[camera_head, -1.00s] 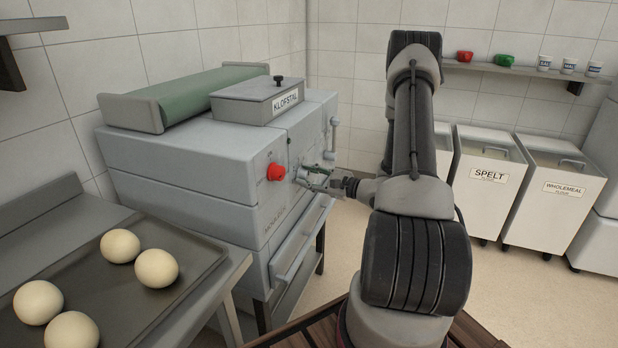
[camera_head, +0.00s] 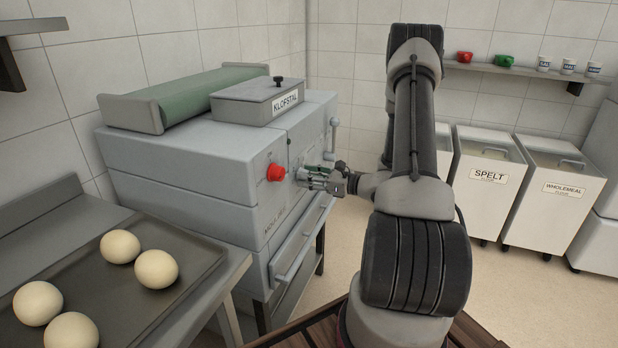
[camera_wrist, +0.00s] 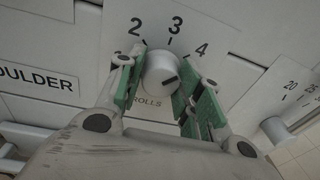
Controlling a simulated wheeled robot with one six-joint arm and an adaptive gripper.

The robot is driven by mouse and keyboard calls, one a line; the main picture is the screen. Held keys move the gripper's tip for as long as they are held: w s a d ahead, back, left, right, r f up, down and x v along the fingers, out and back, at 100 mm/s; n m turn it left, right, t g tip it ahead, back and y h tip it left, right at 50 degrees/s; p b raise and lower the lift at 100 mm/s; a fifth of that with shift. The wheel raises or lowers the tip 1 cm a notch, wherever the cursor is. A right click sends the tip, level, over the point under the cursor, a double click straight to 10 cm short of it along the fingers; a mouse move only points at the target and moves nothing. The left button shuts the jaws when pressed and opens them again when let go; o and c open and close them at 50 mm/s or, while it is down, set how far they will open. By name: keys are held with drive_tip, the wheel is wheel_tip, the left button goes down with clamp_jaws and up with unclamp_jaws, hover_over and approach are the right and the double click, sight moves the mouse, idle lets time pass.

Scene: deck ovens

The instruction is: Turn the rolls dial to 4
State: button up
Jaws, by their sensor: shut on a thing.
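The rolls dial (camera_wrist: 158,66) is a round pale knob on the machine's front panel, with ROLLS printed below it. A 2, a 3 and a 4 stand around it, with another figure at left partly covered by a finger. A dark mark on the knob points right and slightly up, on the side of the 4; I cannot tell whether it lines up with that tick. My gripper (camera_wrist: 157,80) has its green pads on both sides of the knob, shut on it. In the head view my gripper (camera_head: 316,178) is at the panel and hides the dial.
A red button (camera_head: 276,172) sits left of my gripper on the machine (camera_head: 180,165). A lever (camera_head: 333,135) stands at its far right end. In the wrist view a second knob (camera_wrist: 277,130) with figures lies at right. A tray (camera_head: 195,262) with dough balls is at lower left.

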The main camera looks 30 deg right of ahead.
idle(0.4)
drive_tip(key=o, duration=1)
drive_tip(key=shift+o, duration=0.2)
drive_tip(key=f+v, duration=0.1)
drive_tip(key=v, duration=1.1)
drive_tip(key=shift+r, duration=0.5)
